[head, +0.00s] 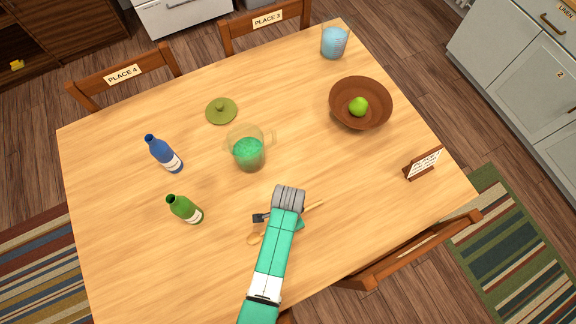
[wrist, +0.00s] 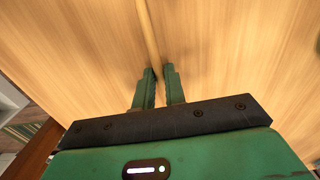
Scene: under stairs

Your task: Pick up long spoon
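The long wooden spoon lies on the wooden table (head: 110,215) near its front edge. Its bowl (head: 254,239) shows left of my arm in the head view, and a thin handle (head: 313,206) shows on the right; the middle is hidden under my arm. My gripper (head: 300,225) is down over it, mostly hidden by the arm. In the wrist view my gripper (wrist: 161,72) has its two green fingers apart. A pale wooden handle (wrist: 148,30) runs down between the fingertips, close to the left finger. I cannot tell whether it touches.
A green bottle (head: 185,209), blue bottle (head: 165,154), pitcher (head: 248,152) and green lid (head: 221,111) stand to the left and behind. A brown bowl (head: 372,118), glass (head: 334,42) and sign (head: 422,164) are to the right.

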